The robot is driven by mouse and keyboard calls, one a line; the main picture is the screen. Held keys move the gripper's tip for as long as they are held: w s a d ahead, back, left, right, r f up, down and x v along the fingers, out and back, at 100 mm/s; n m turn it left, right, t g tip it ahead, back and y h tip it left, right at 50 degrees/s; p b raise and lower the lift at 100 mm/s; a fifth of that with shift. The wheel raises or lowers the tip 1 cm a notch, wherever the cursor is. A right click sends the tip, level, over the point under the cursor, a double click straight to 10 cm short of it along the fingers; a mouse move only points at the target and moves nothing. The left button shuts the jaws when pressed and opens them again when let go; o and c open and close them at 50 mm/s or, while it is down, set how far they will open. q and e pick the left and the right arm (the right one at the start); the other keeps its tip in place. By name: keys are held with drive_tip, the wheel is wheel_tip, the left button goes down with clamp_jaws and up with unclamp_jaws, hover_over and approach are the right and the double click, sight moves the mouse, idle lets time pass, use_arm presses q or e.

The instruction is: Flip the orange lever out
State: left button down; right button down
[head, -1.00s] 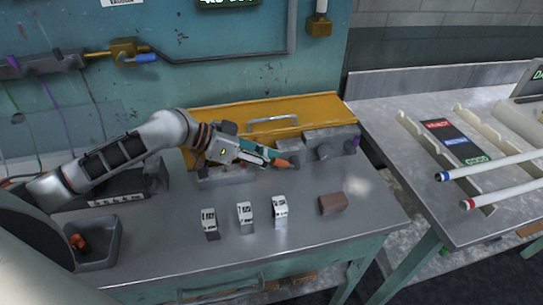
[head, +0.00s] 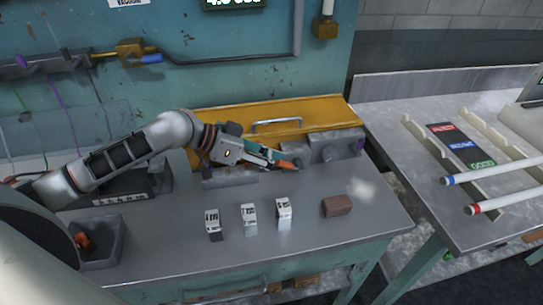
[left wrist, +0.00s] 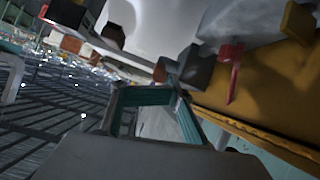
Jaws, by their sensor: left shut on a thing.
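My left gripper (head: 280,161) comes in from the left, above the back of the steel table. It is shut on the orange lever (head: 286,164), a small orange piece that shows right at its fingertips. The fingers hide part of the lever. The lever sits by the left end of a grey fixture (head: 325,149) with round knobs. In the left wrist view the teal fingers (left wrist: 148,90) are close up, with a small orange-red piece (left wrist: 159,70) just beyond their tips. My right gripper is not in view.
A yellow case (head: 330,112) with a grey handle stands behind the fixture. Several small white blocks (head: 249,214) and a brown block (head: 337,206) are on the table in front. A grey bin (head: 103,250) is at the left. The table's front right is clear.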

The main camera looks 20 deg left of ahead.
use_arm(q)
drive_tip(key=v, duration=1.2)
drive_tip(key=shift+s+d, duration=0.1)
